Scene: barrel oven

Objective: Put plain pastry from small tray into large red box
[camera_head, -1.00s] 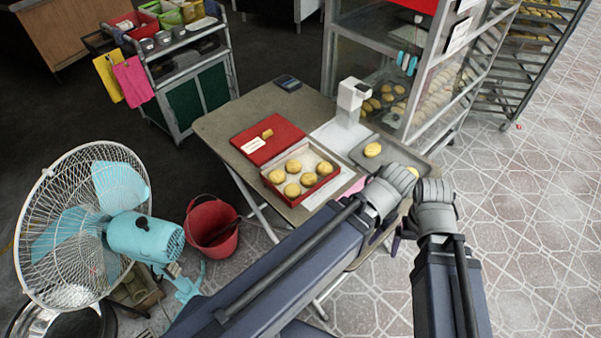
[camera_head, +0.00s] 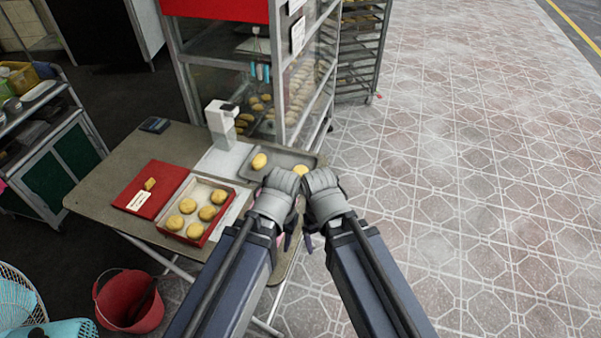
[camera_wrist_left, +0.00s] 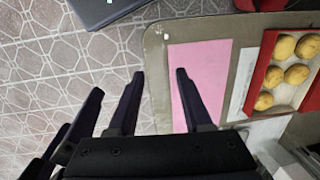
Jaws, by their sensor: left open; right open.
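The small grey tray (camera_head: 283,158) lies at the right end of the table and holds two plain pastries, one on its left (camera_head: 259,161) and one on its right (camera_head: 300,170). The large red box (camera_head: 213,223) stands open left of it with several pastries inside; it also shows in the left wrist view (camera_wrist_left: 268,62). My left gripper (camera_head: 287,240) is open and empty over the table's near right corner, by a pink sheet (camera_wrist_left: 200,80). My right gripper (camera_head: 308,240) is beside it, past the table edge; its fingers are mostly hidden in the head view.
A white device (camera_head: 221,125) stands behind the box on the table (camera_head: 110,190). A glass cabinet (camera_head: 250,70) with pastries stands behind. A red bucket (camera_head: 130,300) and a fan (camera_head: 20,300) are on the floor at left. The tiled floor at right is clear.

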